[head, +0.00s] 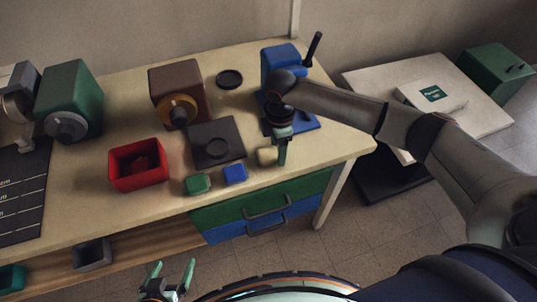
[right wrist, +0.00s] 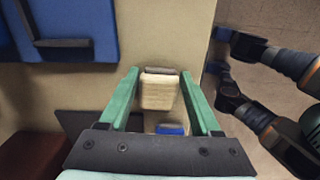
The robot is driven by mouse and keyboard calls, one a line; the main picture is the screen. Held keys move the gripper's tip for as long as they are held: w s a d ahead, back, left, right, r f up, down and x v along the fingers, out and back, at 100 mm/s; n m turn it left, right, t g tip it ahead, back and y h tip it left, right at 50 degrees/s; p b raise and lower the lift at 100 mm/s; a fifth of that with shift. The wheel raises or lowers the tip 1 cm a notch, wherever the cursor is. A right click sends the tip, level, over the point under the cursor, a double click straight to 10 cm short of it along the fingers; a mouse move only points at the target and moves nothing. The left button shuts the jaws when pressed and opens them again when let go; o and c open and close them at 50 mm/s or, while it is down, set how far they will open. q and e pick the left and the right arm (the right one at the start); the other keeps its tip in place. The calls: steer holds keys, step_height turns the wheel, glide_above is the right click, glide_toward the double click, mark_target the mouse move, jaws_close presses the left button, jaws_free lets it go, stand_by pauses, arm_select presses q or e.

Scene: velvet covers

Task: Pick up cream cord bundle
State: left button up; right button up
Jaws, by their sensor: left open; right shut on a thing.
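The cream cord bundle (head: 267,156) is a small pale block at the front right of the table. It also shows in the right wrist view (right wrist: 158,95), between the two green fingers. My right gripper (head: 280,158) reaches down at the bundle and is shut on it; its fingers also show in the right wrist view (right wrist: 159,75). In the head view the finger partly hides the bundle's right side. I cannot tell whether the bundle is clear of the tabletop. My left gripper (head: 174,276) is open and empty, low in front of the table.
A blue bundle (head: 235,174) and a green bundle (head: 197,184) lie left of the cream one. A red bin (head: 112,175), a dark square plate (head: 229,136) and a brown machine (head: 174,84) stand further left. A blue machine (head: 279,60) stands behind my right gripper.

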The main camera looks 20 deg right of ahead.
steer(key=c, duration=0.6)
